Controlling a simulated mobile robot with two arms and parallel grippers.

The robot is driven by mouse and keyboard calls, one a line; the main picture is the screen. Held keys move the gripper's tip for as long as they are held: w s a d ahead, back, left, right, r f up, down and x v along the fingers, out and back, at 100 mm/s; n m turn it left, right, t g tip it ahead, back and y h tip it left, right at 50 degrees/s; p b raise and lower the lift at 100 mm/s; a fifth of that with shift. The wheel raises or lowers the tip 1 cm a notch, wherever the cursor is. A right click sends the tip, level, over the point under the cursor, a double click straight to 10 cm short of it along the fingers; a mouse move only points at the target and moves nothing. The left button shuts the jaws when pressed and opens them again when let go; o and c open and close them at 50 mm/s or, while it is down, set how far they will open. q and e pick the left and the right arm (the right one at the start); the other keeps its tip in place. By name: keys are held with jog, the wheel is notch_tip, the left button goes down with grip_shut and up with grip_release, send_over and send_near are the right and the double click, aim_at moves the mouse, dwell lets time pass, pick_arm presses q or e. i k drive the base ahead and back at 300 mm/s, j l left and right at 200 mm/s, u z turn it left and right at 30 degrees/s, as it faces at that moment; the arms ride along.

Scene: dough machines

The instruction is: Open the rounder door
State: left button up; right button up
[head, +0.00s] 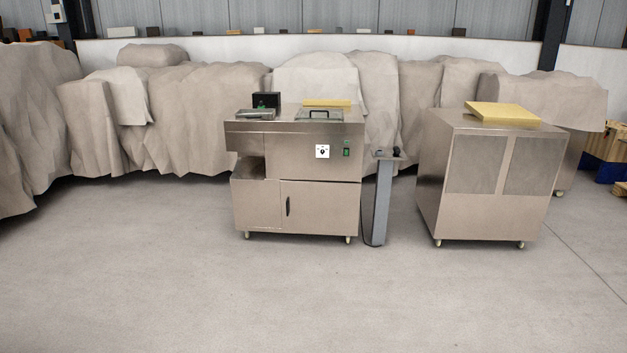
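A stainless steel machine on casters (310,160) stands near the middle of the head view; I take it to be the rounder. Its lower front has a closed door (322,208) with a dark vertical handle (288,206) near the door's left edge. Above the door are a white dial plate (322,151) and a green switch (346,152). On its top are a lidded hatch with a dark handle (319,115) and a black box (266,100). Neither of my grippers shows in the head view.
A second steel cabinet (487,180) with a yellow board (502,113) on top stands to the right. A grey post (379,200) stands close beside the machine's right side. Covered bulky objects (215,110) line the back. The floor in front (300,300) is clear.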

aim_at(317, 206)
jog(key=i+z, duration=0.1)
jog(key=i, duration=2.7)
jog(key=i+l+u, duration=0.15)
jog(key=i, duration=0.65)
jog(key=i+l, duration=0.15)
jog(key=i, duration=0.6)
jog(key=i+l+u, duration=0.1)
jog(key=i+u, duration=0.15)
jog(key=i, duration=0.2)
jog(key=i+l+u, duration=0.25)
jog(key=i, duration=0.15)
jog(key=j, duration=0.1)
